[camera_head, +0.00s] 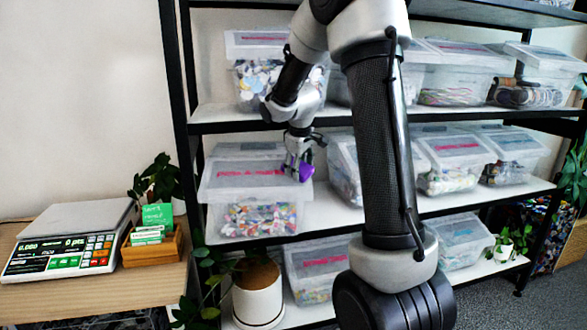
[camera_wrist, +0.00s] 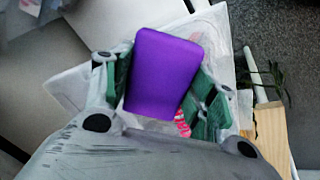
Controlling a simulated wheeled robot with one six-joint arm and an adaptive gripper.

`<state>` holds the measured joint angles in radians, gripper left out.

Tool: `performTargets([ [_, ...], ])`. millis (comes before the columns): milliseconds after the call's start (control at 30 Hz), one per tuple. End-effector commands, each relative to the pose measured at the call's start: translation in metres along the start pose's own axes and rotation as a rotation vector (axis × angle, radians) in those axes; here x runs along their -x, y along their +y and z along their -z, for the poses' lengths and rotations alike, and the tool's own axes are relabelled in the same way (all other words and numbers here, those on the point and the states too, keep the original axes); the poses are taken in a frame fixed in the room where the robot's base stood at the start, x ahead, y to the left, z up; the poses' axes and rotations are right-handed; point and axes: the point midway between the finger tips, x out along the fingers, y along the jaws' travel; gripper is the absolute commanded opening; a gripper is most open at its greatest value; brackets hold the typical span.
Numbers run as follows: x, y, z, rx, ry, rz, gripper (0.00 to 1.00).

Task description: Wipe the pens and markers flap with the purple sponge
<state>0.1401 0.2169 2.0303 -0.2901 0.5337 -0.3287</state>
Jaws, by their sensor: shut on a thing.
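The purple sponge (camera_wrist: 162,72) is held between the green-padded fingers of my gripper (camera_wrist: 165,85), which is shut on it. In the head view the purple sponge (camera_head: 305,171) shows at the tip of my gripper (camera_head: 300,165), at the right part of a clear bin's lid flap (camera_head: 245,176) on the middle shelf. The flap carries a pink label, too small to read surely. In the wrist view the flap (camera_wrist: 72,88) lies behind the sponge, with a bit of pink lettering beside it. Whether the sponge touches the flap I cannot tell.
Other clear bins (camera_head: 452,160) stand to the right on the same shelf (camera_head: 335,212), and more on the shelves above and below. A scale (camera_head: 70,240) and a wooden card box (camera_head: 152,248) sit on a table at left. A white plant pot (camera_head: 258,295) stands below.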

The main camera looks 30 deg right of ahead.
Motion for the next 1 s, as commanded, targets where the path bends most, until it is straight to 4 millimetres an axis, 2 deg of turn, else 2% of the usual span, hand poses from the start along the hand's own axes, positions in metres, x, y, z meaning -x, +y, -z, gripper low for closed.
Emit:
performTargets([
  [100,0.0,0.008,-0.009,-0.002,-0.001,0.0,0.38],
  [367,-0.001,0.014,-0.017,-0.001,-0.001,0.0,0.38],
  [700,-0.005,0.034,-0.04,-0.001,-0.003,0.001,0.38],
  [1000,-0.004,0.036,-0.043,0.001,-0.003,0.002,0.38],
])
